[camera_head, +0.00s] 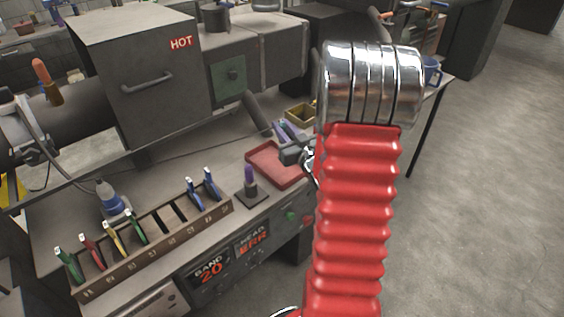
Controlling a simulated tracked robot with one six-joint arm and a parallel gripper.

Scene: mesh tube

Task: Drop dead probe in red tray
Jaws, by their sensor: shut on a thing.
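The red tray (264,168) lies on the bench right of centre, and its bare floor shows on the left side. My gripper (289,153) is at the tray's far right edge, partly hidden behind my red bellows arm. It is shut on what looks like a probe (284,131), a small bluish-purple thing at the tray's far side. Its lower end is hidden, and I cannot tell whether it touches the tray.
A wooden rack (150,246) holds several coloured probes, with empty slots. A purple-topped piece (250,176) stands on a dark base left of the tray. A yellow box (301,116) is behind. A grey oven marked HOT (150,75) stands back left. The front panel (232,257) reads "BAND 20" and "HEAD ERR".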

